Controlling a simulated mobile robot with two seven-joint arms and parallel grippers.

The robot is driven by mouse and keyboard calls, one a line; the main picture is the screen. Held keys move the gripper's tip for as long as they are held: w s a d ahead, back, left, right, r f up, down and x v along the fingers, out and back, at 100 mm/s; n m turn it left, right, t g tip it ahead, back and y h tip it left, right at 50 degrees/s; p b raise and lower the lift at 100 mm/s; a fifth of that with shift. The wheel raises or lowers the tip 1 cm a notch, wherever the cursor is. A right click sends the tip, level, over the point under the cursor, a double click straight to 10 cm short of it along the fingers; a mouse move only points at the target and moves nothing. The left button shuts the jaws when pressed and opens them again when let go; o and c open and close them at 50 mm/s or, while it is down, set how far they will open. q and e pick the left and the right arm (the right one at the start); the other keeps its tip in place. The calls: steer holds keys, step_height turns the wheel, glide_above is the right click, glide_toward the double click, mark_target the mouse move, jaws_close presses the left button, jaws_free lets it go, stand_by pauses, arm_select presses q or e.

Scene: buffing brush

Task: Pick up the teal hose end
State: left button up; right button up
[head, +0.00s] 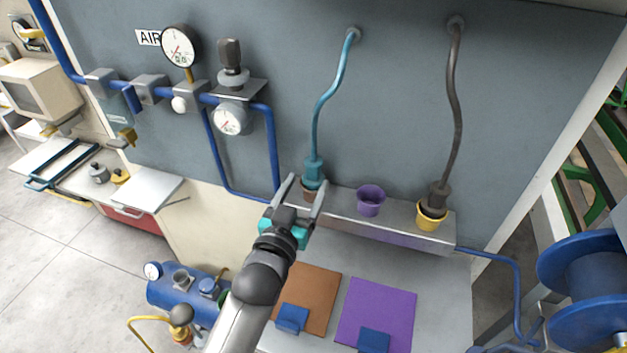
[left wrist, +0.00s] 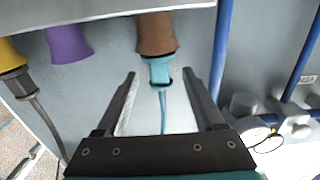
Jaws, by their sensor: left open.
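The teal hose (head: 326,93) hangs from the wall panel, and its teal end (head: 314,172) sits in a brown cup (head: 309,191) on the metal shelf. In the left wrist view the teal end (left wrist: 159,70) meets the brown cup (left wrist: 156,33), ahead of and between my fingertips. My left gripper (head: 301,186) is open, with its fingers reaching up toward the teal end from the front. In the wrist view the left gripper (left wrist: 160,77) has a visible gap on each side of the teal end. My right gripper is out of view.
A purple cup (head: 370,199) stands to the right on the shelf (head: 400,233). Beyond it, a grey hose end (head: 438,196) sits in a yellow cup (head: 431,217). A blue pipe (head: 273,160) runs left of the teal hose. Brown and purple mats lie below.

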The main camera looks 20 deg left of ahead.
mark_target(312, 176)
arm_select(q)
steer(key=shift+w+d, duration=0.15)
steer(key=shift+w, duration=1.55)
jaws_close()
